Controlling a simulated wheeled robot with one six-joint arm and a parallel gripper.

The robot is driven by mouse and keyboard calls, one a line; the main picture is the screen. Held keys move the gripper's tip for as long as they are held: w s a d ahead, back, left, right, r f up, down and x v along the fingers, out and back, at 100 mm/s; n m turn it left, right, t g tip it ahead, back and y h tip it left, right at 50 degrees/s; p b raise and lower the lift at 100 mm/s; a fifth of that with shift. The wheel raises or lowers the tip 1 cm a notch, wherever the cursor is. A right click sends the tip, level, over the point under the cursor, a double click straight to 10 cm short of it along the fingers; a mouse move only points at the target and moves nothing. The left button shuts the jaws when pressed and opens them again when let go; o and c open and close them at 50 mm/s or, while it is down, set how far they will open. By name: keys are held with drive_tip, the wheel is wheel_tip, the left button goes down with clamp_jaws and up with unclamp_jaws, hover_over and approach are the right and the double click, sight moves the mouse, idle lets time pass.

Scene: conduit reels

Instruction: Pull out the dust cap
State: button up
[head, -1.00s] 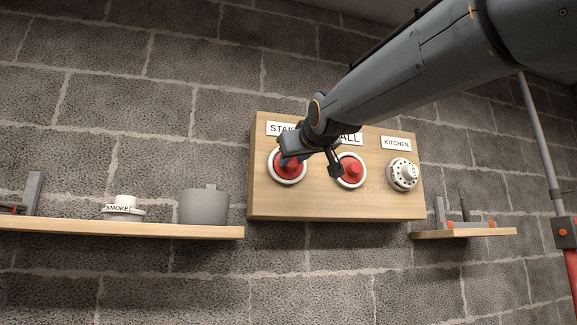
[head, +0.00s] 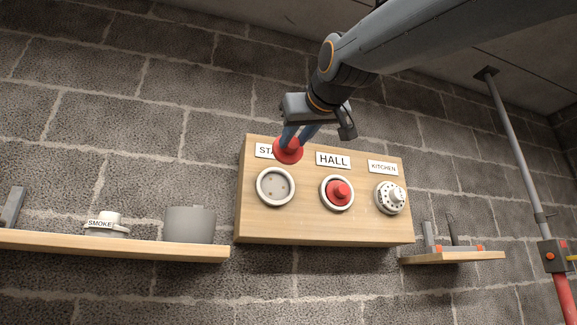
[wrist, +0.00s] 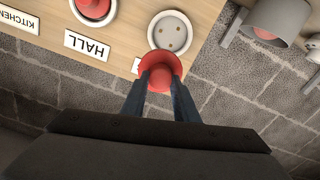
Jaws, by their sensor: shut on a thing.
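My gripper (head: 297,138) is shut on a red dust cap (head: 288,152), held in front of the wooden board (head: 305,225) and apart from it. The cap also shows between the fingers in the wrist view (wrist: 161,72). Below it, the left socket (head: 276,187) is uncovered, a white ring with a pale face and small holes. The cap and gripper partly hide its label, of which "STA" shows. A second red dust cap (head: 341,192) sits in the white ring under the HALL label (head: 333,160).
A white detector (head: 390,198) is mounted under the KITCHEN label (head: 383,167). The left shelf (head: 110,246) holds a SMOKE-labelled piece (head: 104,224) and a grey pot (head: 190,225). A small shelf (head: 453,257) with grey parts is at right, near a pipe (head: 515,150).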

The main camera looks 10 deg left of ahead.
drive_tip(key=r+b+v, duration=0.1)
drive_tip(key=b+v, duration=0.2)
drive_tip(key=v, duration=0.6)
drive_tip(key=shift+r, duration=0.3)
idle(0.8)
drive_tip(key=shift+s+d+b, duration=0.3)
drive_tip(key=shift+s+b, duration=0.3)
drive_tip(key=shift+b, duration=0.25)
